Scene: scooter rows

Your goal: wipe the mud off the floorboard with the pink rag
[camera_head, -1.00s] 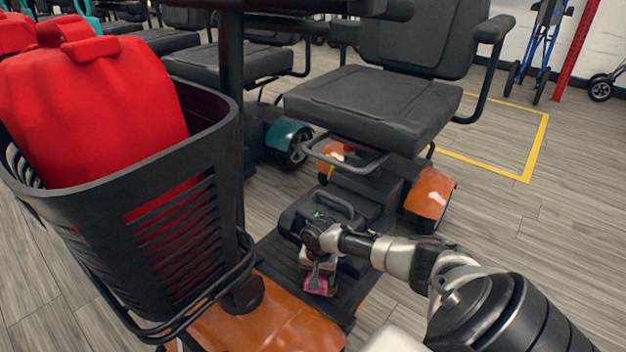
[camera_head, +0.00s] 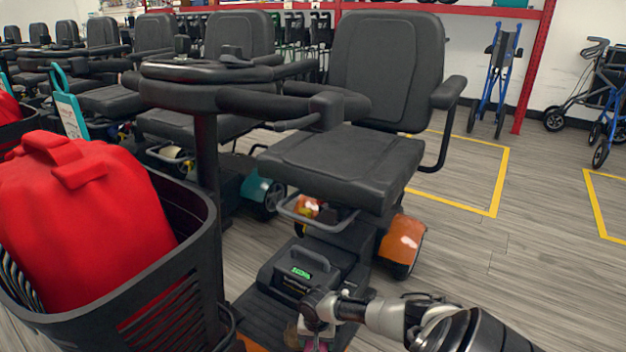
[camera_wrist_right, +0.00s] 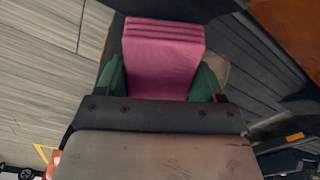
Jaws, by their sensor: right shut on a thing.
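My right gripper (camera_head: 314,334) is low over the scooter's dark ribbed floorboard (camera_head: 258,310), near the bottom edge of the head view. It is shut on the pink rag (camera_wrist_right: 163,58), which is folded between the green fingers in the right wrist view. Only a bit of the rag shows in the head view. The floorboard (camera_wrist_right: 262,92) lies beyond the rag in the wrist view. A dull brown patch, perhaps mud (camera_wrist_right: 221,66), shows partly behind the finger at the right. I cannot tell whether the rag touches the board. My left gripper is not in view.
A black basket (camera_head: 178,290) with a red bag (camera_head: 80,215) stands at the left. The tiller (camera_head: 205,190) rises beside it, and the black seat (camera_head: 345,165) overhangs the board's rear. A black box (camera_head: 300,272) sits behind my gripper. Open floor (camera_head: 480,275) lies to the right.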

